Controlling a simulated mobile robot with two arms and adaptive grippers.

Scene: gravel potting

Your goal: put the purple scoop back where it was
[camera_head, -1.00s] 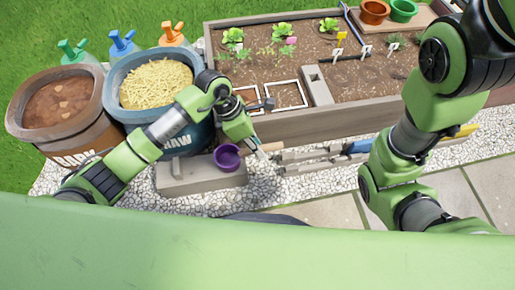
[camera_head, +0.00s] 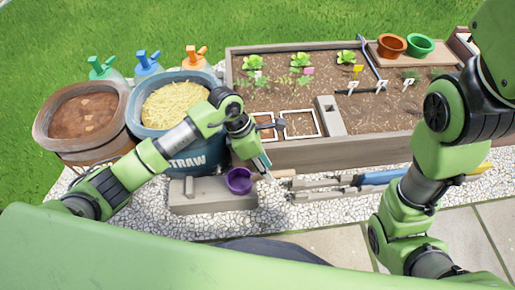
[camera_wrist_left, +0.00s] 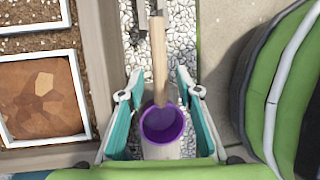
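The purple scoop (camera_head: 239,181) sits at the right end of a low stone block in the head view, its round bowl opening upward. My left gripper (camera_head: 264,168) is just beside it, to its upper right. In the left wrist view the scoop's bowl (camera_wrist_left: 162,126) lies between the two spread teal fingers of the left gripper (camera_wrist_left: 160,88), with a gap on each side. A wooden handle (camera_wrist_left: 159,50) runs from the bowl area up the picture; I cannot tell if it belongs to the scoop. My right gripper is out of view.
The stone block (camera_head: 190,203) stands on white gravel (camera_head: 225,225). The straw bin (camera_head: 188,152) and a brown soil bin (camera_head: 45,132) are behind to the left. The wooden planter bed (camera_head: 335,152) lies behind, with long tools (camera_head: 355,183) along its front. Orange (camera_head: 392,45) and green pots stand farther back.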

